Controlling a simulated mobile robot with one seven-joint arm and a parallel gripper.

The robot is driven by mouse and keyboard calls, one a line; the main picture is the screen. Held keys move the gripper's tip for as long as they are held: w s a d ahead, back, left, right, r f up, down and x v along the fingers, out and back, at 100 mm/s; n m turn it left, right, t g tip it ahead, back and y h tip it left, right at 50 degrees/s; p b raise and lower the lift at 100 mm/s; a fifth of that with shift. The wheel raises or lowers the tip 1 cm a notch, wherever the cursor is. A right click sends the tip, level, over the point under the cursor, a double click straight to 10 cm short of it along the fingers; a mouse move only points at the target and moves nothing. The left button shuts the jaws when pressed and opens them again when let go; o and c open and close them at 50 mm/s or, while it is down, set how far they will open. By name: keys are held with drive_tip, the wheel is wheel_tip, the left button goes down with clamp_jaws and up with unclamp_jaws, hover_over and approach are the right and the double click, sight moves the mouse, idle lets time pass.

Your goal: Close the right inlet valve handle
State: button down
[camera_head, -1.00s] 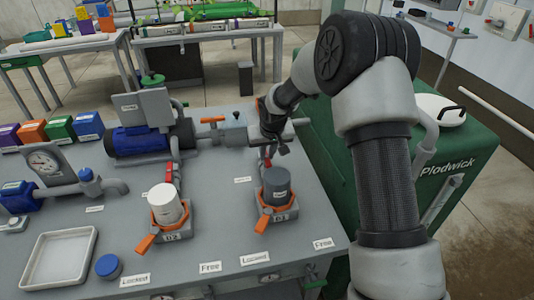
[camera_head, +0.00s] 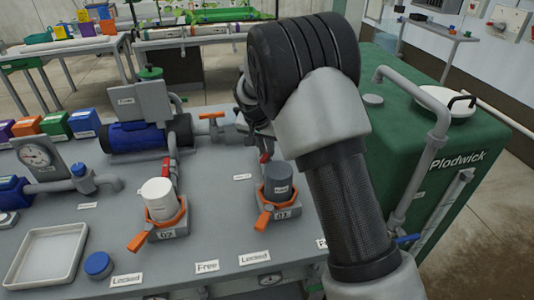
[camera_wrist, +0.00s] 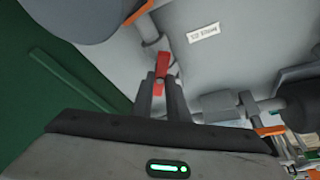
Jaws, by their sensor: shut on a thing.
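The right inlet valve handle (camera_head: 265,157) is a small red lever on the pipe behind the dark grey filter canister (camera_head: 278,181). In the wrist view the red handle (camera_wrist: 162,64) sits between the two dark fingertips. My gripper (camera_wrist: 159,82) is shut on it, with red showing above and between the fingers. In the head view my arm hides most of the gripper, and only part of the handle shows. Its exact angle is hard to tell. A second red handle (camera_head: 169,167) is on the left pipe, behind the white canister (camera_head: 160,198).
Orange clamp levers (camera_head: 264,219) stick out in front of the canisters. A blue pump (camera_head: 148,137) and an orange-handled valve (camera_head: 211,116) stand behind. A white tray (camera_head: 47,255) lies at left. The green Plodwick tank (camera_head: 440,125) stands right of the bench.

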drive_tip(key=m, duration=0.2)
drive_tip(key=m+h, duration=0.1)
drive_tip(key=m+g, duration=0.1)
drive_tip(key=m, duration=0.1)
drive_tip(key=shift+w+a+r+m+h+p, duration=0.1)
drive_tip(key=shift+w+a+m+h+p, duration=0.05)
drive_tip(key=shift+a+m+h+p, duration=0.2)
drive_tip(key=m+g+p, duration=0.1)
drive_tip(key=m, duration=0.1)
drive_tip(key=m+g+h+p, duration=0.1)
drive_tip(key=m, duration=0.2)
drive_tip(key=shift+w+m+p, duration=0.2)
drive_tip(key=shift+m+p, duration=0.05)
drive_tip(key=shift+p, duration=0.05)
drive_tip(key=c, duration=1.7)
unclamp_jaws()
drive_tip(key=p+v, duration=0.1)
drive_tip(key=v, duration=0.4)
drive_tip(key=p+v, duration=0.1)
drive_tip(key=v, duration=0.5)
drive_tip(key=p+v, duration=0.1)
drive_tip(key=v, duration=0.5)
drive_tip(key=shift+w+r, duration=0.15)
drive_tip(key=shift+w, duration=0.15)
